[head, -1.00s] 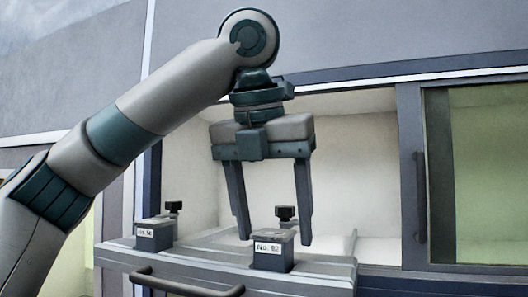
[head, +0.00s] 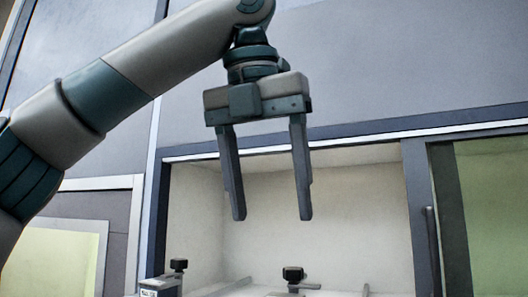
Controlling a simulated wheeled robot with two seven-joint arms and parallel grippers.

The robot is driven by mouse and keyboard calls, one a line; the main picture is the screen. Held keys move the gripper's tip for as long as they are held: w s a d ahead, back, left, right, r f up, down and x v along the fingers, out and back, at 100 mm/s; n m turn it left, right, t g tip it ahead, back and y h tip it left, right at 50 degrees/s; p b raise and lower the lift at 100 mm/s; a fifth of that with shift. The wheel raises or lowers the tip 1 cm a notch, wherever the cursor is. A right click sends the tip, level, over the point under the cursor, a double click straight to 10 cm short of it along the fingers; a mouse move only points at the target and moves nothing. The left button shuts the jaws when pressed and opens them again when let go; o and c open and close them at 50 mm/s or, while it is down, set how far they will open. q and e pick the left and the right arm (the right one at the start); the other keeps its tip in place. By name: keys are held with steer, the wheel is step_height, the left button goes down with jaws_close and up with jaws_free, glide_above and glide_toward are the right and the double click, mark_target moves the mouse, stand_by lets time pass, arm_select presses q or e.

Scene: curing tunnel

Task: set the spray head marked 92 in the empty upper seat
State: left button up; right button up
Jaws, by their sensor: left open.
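The spray head marked 92 in the earlier frame shows only its black knob (head: 292,273) and a sliver of its top at the bottom edge of the head view; its label is cut off. My left gripper (head: 271,214) is open and empty, pointing down, with its fingertips clearly above the knob and apart from it. I cannot make out the empty upper seat in this view. My right gripper is not in view.
A second block with a black knob (head: 179,265) stands at the lower left, partly cut off. Behind is a pale, open recess (head: 350,220) under a dark frame with a light strip. A glazed door (head: 490,220) with a vertical handle is at the right.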

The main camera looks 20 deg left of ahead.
arm_select(q)
steer(key=v, duration=0.4)
steer(key=shift+s+r, duration=0.15)
steer(key=shift+r, duration=0.2)
stand_by(0.4)
